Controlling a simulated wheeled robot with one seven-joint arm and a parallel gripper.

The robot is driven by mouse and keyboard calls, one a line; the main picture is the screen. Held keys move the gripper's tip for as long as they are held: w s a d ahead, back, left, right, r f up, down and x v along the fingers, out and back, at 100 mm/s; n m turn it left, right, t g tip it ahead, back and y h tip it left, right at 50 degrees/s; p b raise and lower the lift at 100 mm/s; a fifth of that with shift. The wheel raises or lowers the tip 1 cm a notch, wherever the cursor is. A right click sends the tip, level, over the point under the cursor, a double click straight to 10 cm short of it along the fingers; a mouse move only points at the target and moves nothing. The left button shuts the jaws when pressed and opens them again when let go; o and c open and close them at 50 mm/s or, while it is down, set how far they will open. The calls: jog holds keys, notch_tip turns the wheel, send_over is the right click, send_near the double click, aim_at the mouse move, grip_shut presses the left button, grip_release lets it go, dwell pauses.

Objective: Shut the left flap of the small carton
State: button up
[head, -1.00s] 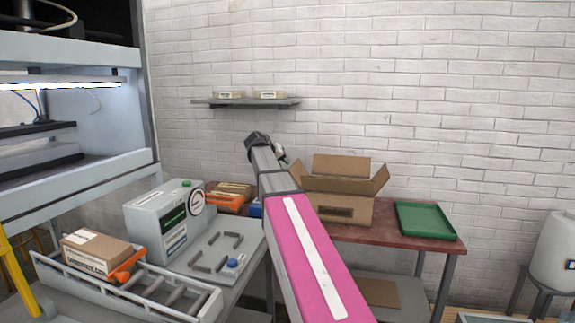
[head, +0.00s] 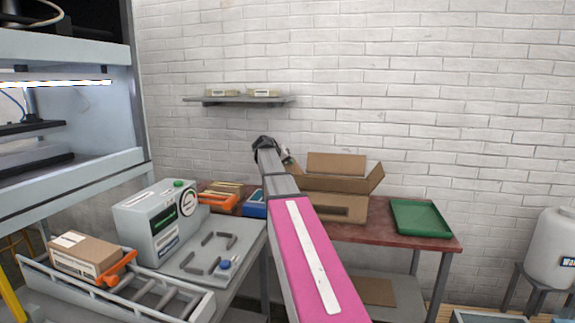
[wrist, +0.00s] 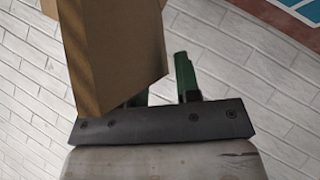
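The small carton (head: 346,208) stands open on the red-topped table, partly hidden behind my arm. Its back flap (head: 337,163) stands up and its right flap (head: 376,178) sticks up and outward. The left flap is not clearly seen in the head view; my arm covers that side. My gripper (head: 288,156) is at the carton's upper left, mostly hidden behind my wrist. In the wrist view its green fingers (wrist: 162,88) are apart with a gap between them. Brown cardboard (wrist: 120,50) covers part of the left finger; I cannot tell which carton part it is or whether they touch.
A green tray (head: 421,218) lies on the table (head: 385,237), right of the carton. A blue bin (head: 254,205) and an orange-edged bin (head: 218,201) are left of my arm. A grey machine (head: 155,222) stands further left. A wall shelf (head: 240,100) hangs above.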

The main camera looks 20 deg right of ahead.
jog(key=shift+w+d+f, duration=0.1)
jog(key=shift+d+f, duration=0.1)
jog(key=shift+d, duration=0.05)
grip_shut()
jog(key=shift+r, duration=0.1)
